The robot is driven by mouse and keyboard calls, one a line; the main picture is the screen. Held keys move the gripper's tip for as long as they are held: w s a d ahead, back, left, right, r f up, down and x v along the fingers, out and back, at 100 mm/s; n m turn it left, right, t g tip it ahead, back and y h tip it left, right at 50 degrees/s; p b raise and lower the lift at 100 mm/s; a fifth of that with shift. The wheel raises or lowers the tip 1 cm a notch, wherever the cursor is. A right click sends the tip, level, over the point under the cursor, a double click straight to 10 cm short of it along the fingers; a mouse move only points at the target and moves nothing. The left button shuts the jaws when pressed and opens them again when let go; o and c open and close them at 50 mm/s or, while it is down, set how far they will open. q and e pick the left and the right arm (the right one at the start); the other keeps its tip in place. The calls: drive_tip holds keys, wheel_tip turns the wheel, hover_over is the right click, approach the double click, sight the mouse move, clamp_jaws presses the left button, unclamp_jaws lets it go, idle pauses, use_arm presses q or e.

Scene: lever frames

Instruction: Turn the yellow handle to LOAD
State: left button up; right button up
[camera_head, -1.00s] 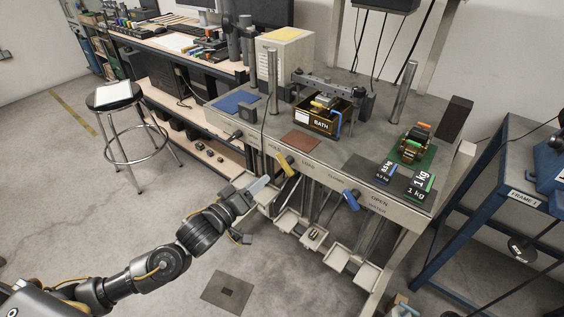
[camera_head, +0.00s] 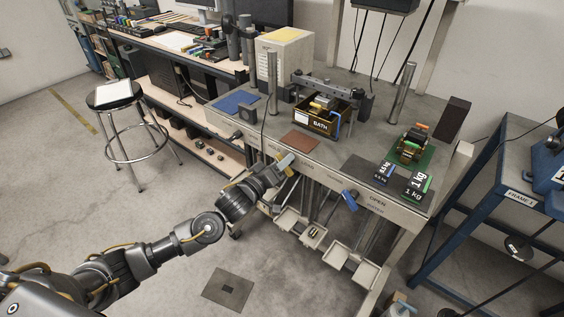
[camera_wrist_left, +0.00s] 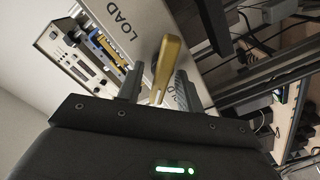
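The yellow handle (camera_wrist_left: 166,66) is on the front face of the bench. In the left wrist view it stands between the two fingers of my left gripper (camera_wrist_left: 157,88), with the LOAD label (camera_wrist_left: 124,28) on the panel beyond it. The fingers look apart, with a gap showing beside the handle. In the head view my left gripper (camera_head: 283,162) is at the bench front and covers most of the yellow handle (camera_head: 281,170). The HOLD and LOAD labels are largely hidden there. My right gripper is in neither view.
A blue handle (camera_head: 350,201) is on the same front face, further right, near the OPEN label. Small trays (camera_head: 287,219) hang below. The BATH box (camera_head: 322,124) and the 1 kg weights (camera_head: 419,184) stand on the bench top. A stool (camera_head: 113,97) is at left.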

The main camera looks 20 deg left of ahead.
use_arm(q)
clamp_jaws()
